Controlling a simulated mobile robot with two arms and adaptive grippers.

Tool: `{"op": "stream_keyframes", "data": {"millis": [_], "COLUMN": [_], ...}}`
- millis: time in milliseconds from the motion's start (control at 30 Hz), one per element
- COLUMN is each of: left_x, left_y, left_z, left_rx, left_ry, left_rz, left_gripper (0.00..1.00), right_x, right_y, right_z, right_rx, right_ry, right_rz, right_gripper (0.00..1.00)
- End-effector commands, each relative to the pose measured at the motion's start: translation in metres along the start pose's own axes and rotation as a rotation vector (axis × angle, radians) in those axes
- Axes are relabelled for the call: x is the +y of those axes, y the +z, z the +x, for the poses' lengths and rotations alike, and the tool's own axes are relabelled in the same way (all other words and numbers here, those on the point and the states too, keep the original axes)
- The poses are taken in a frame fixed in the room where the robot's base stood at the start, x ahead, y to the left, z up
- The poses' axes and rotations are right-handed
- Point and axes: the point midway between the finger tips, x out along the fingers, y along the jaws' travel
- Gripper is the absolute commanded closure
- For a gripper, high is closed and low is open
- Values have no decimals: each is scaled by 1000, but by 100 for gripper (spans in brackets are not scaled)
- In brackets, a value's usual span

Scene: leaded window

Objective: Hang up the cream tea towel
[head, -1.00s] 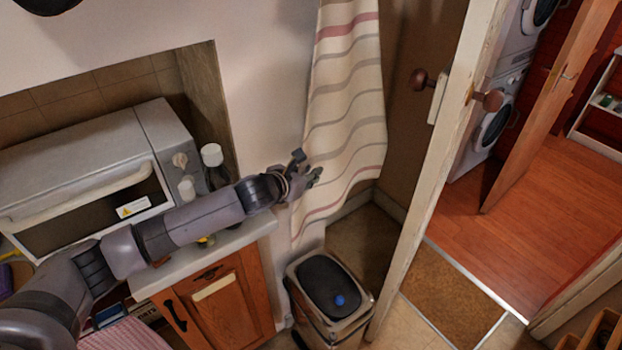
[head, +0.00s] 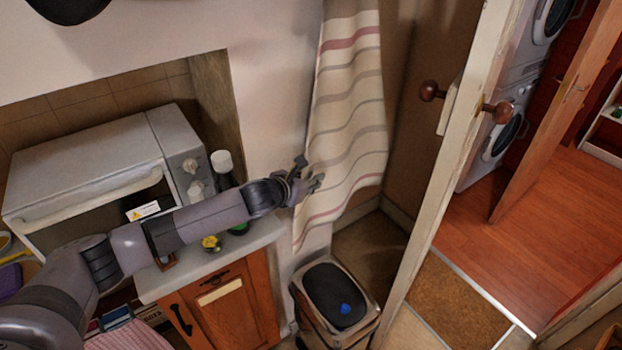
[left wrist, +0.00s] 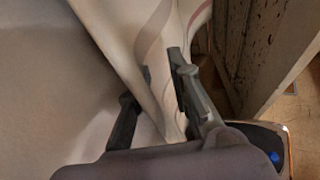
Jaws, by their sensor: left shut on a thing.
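The cream tea towel (head: 348,115), with red and grey stripes, hangs long and folded against the wall in the head view. Its top runs out of the picture, so I cannot see what holds it there. Its lower left corner hangs below my left gripper (head: 310,172), which is at the towel's left edge. In the left wrist view the towel (left wrist: 150,25) comes down in a fold between the fingers of my left gripper (left wrist: 160,62), which is shut on it. My right gripper is not in view.
A bin with a black lid (head: 335,293) stands below the towel. An open door (head: 440,180) with brown knobs stands to the right. A white microwave (head: 90,170) and several small items sit on the counter (head: 215,260) beneath my left arm.

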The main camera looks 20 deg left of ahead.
Motion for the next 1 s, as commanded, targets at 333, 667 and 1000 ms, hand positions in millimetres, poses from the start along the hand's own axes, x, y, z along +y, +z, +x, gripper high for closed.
{"op": "stream_keyframes", "data": {"millis": [333, 667, 1000], "left_x": [0, 0, 0], "left_y": [1, 0, 0], "left_z": [0, 0, 0], "left_rx": [-1, -1, 1], "left_ry": [0, 0, 0], "left_rz": [0, 0, 0], "left_gripper": [100, 61, 52], "right_x": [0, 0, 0], "right_y": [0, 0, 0], "right_z": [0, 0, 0], "right_rx": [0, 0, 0], "right_ry": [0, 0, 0], "right_rz": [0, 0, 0], "right_gripper": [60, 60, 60]}}
